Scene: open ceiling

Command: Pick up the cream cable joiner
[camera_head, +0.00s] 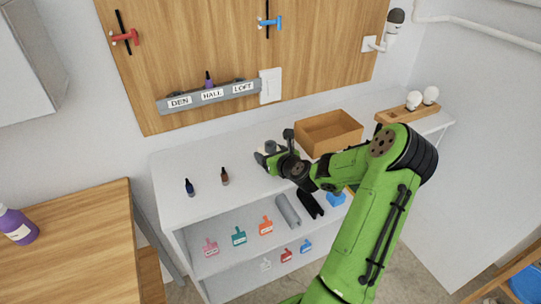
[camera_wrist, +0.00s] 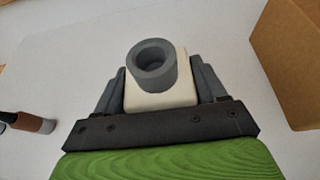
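The cream cable joiner (camera_wrist: 160,98) shows in the wrist view as a cream block with a round grey hollow socket on top. It lies between the two grey fingers of my gripper (camera_wrist: 161,85), one on each side, close against its edges. Whether both fingers press on it is not clear. In the head view my gripper (camera_head: 268,157) is low over the white shelf unit's top, at the grey socket (camera_head: 271,146); the cream block is mostly hidden there.
An open wooden box (camera_head: 329,132) stands right of my gripper. A wooden bulb holder (camera_head: 396,114) is farther right. The white top (camera_head: 185,160) between is clear.

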